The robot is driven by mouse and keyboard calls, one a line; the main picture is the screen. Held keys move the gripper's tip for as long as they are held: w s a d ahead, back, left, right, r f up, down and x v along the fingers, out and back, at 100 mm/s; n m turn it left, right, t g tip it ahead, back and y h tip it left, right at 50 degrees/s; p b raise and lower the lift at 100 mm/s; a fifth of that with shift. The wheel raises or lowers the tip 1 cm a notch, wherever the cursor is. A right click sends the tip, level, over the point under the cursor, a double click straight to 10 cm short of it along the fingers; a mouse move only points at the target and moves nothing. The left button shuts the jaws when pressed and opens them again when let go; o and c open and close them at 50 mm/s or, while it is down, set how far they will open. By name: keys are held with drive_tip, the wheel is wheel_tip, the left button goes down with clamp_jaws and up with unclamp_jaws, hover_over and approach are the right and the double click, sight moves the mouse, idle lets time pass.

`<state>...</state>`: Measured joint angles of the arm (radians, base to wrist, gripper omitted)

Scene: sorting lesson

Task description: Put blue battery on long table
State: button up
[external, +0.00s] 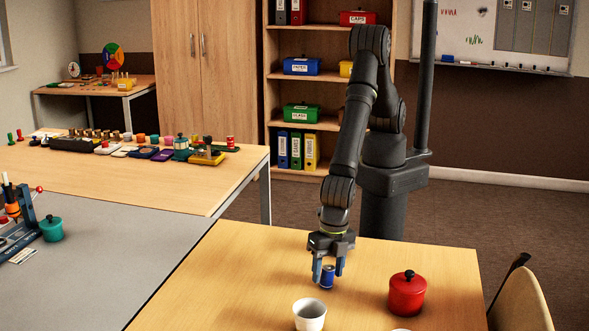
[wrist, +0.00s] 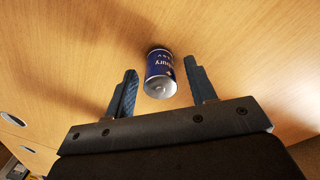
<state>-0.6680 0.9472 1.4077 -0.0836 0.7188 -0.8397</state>
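The blue battery (external: 327,277) is a short blue cylinder with a silver end and white lettering. It stands on the near wooden table (external: 245,255). In the wrist view the battery (wrist: 159,73) is between the two finger tips, with a narrow gap on each side. My gripper (external: 328,270) points down over it, open, its fingers on either side of the battery. My gripper also shows in the wrist view (wrist: 163,80). A long wooden table (external: 130,185) with a row of small items along its back stands at the left.
A white cup (external: 309,314) and a red lidded pot (external: 407,293) stand near my gripper on the same table. A grey-topped table (external: 150,243) with a teal pot (external: 52,228) adjoins the long table. The long table's front part is bare. A chair (external: 522,300) is at right.

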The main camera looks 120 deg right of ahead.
drive_tip(key=shift+o, duration=0.4)
wheel_tip(320, 180, up, 17)
drive_tip(key=s, duration=0.1)
drive_tip(key=shift+s+d+r, duration=0.15)
drive_tip(key=shift+d+r, duration=0.05)
drive_tip(key=shift+d, duration=0.05)
